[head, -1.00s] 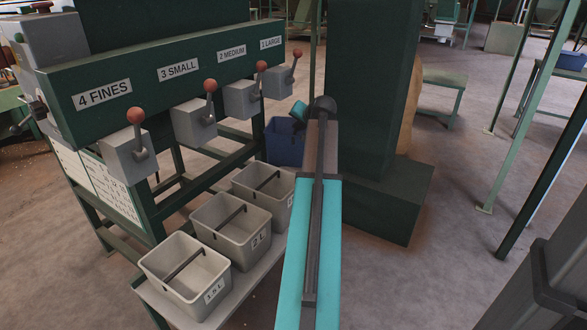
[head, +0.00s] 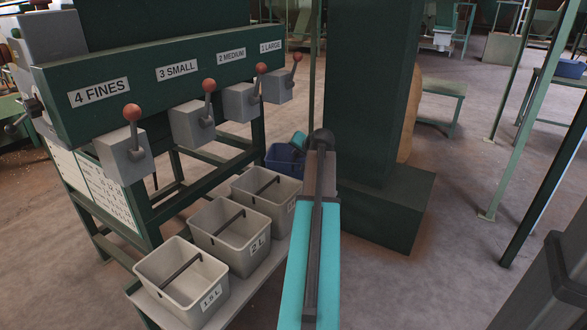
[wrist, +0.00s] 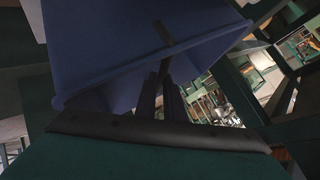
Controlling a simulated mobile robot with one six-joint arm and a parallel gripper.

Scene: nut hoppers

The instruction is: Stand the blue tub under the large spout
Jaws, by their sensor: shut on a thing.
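The blue tub (head: 284,158) is at the far end of the row of grey tubs in the head view, below the "1 LARGE" spout (head: 277,86). It is partly hidden by my arm and the nearest grey tub. In the wrist view the blue tub (wrist: 110,50) fills the top, with a short dark bar on it. My gripper (wrist: 165,90) is shut on the tub, its dark fingers against it. I cannot tell which part they grip, or whether the tub's base touches the bench.
Three grey tubs (head: 180,280) stand in a row on a low bench (head: 150,303) under the other spouts. Levers with red knobs (head: 132,112) stick up above the spouts. A green column (head: 365,100) with a wide base stands close right of my arm.

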